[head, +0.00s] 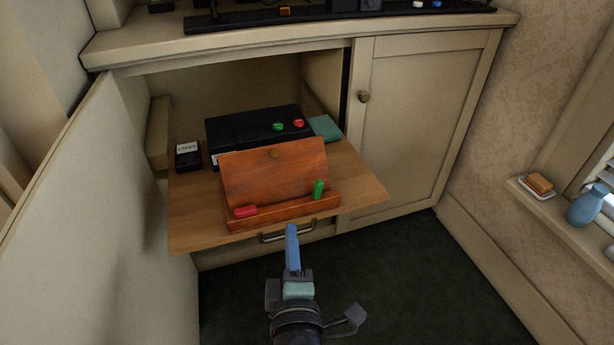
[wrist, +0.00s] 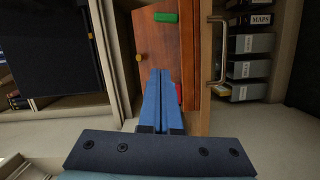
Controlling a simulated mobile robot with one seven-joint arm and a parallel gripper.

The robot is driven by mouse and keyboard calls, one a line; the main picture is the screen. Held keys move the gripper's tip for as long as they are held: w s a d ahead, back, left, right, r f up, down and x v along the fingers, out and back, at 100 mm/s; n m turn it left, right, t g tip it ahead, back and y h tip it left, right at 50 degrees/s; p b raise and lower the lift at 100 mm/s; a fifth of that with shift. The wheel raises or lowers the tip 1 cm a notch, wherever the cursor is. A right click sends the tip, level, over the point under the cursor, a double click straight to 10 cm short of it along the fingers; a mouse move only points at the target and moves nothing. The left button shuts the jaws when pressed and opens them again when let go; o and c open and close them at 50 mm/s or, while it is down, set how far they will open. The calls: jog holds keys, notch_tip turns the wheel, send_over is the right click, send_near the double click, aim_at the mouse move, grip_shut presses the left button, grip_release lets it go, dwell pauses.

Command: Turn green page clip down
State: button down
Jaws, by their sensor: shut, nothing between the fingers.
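The green page clip (head: 318,189) stands upright at the right end of the wooden stand's front ledge. It also shows in the wrist view (wrist: 165,17), beyond my fingertips. The red page clip (head: 245,211) lies flat at the left end of the ledge; in the wrist view it is mostly hidden behind my fingers. The wooden stand (head: 274,176) has a sloped board with a brass knob. My gripper (head: 291,229) has blue fingers, shut and empty, in front of the stand. In the wrist view its fingertips (wrist: 159,73) show apart from the green clip.
The stand sits on a pull-out wooden shelf (head: 188,231) with a metal handle (head: 286,236). Behind it is a black box (head: 240,130) with green and red pieces on top. A small black labelled box (head: 188,155) is at left. An open cabinet door (head: 100,190) bounds the left side.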

aim_at(318, 190)
dwell(0.3)
jog(key=w+b, duration=0.1)
jog(key=w, duration=0.2)
jog(key=w+d+b, duration=0.1)
jog(key=w, duration=0.3)
jog(key=w+d+f+b, duration=0.1)
jog(key=w, duration=0.2)
jog(key=shift+w+f, duration=0.1)
jog(key=shift+w, duration=0.3)
jog(key=shift+w+d+b, duration=0.15)
jog(key=shift+d+b, duration=0.35)
jog(key=shift+d, duration=0.05)
